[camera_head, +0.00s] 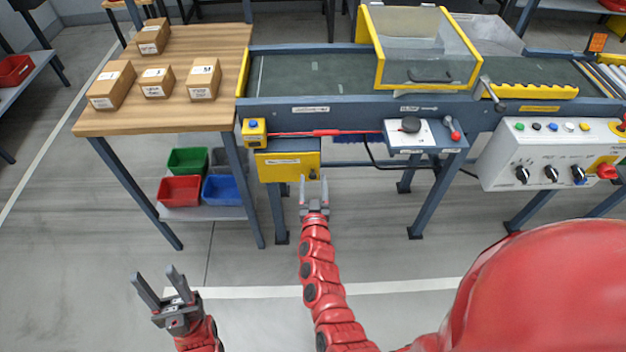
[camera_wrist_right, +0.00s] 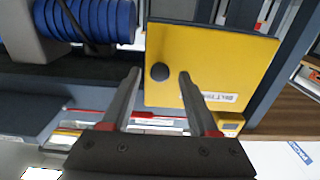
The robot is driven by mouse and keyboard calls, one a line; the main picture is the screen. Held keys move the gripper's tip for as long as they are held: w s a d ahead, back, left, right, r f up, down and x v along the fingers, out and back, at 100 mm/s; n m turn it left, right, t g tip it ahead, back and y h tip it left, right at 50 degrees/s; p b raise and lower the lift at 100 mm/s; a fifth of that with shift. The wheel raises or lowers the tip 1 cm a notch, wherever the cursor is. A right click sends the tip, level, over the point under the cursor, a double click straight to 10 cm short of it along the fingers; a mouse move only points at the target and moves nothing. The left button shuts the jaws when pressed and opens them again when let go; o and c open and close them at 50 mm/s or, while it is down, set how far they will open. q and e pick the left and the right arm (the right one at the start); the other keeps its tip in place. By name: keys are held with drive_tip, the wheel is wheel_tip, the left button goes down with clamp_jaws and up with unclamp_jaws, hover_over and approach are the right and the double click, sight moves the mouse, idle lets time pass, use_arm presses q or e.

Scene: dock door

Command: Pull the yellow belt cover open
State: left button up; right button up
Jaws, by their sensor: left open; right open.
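The yellow belt cover (camera_head: 280,167) is a flat yellow panel with a white label, under the left end of the conveyor. It fills the upper middle of the right wrist view (camera_wrist_right: 215,60). Its dark round knob (camera_wrist_right: 160,72) shows near one edge of the panel. My right gripper (camera_head: 313,180) is open in front of the knob edge of the cover. In the right wrist view its fingers (camera_wrist_right: 158,77) stand on either side of the knob, with gaps visible. I cannot tell how deep the knob lies between them. My left gripper (camera_head: 156,272) is open and empty, low over the floor.
A wooden table (camera_head: 215,55) with several cartons stands left of the conveyor (camera_head: 300,75). Coloured bins (camera_head: 180,190) sit below it. A red pull cord (camera_head: 310,133) runs above the cover. A control panel (camera_head: 550,150) is right.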

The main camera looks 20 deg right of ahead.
drive_tip(key=shift+w+d, duration=0.2)
drive_tip(key=shift+w, duration=0.35)
clamp_jaws()
idle(1.1)
